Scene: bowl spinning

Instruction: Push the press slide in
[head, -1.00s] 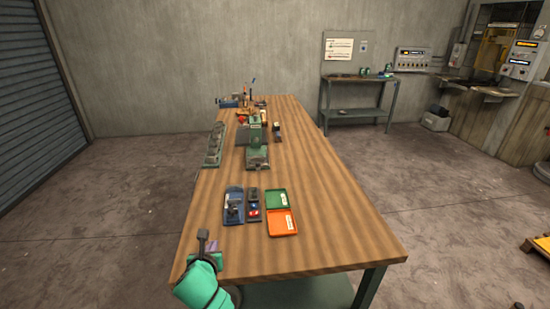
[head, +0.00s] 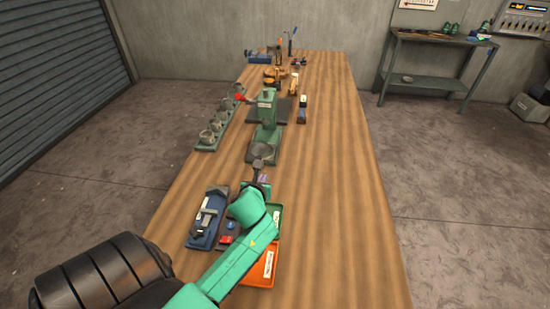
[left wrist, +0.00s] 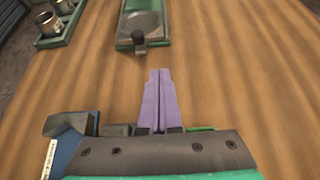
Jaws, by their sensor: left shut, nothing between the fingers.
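The green press (head: 266,112) stands on the wooden table, with a red-tipped lever at its upper left. Its slide (head: 261,151), a plate with a round grey dish, sticks out at the front toward me. My left gripper (left wrist: 157,73) has purple fingers, shut and empty, pointing at the slide from the near side with a gap of bare table between. In the head view the left gripper (head: 263,179) is partly hidden by its own wrist.
A green rack of metal cups (head: 212,133) stands left of the press. Below my left arm lie a blue tray (head: 203,236), a green tray and an orange tray (head: 262,270). Tools and small items lie farther back. The table's right side is clear.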

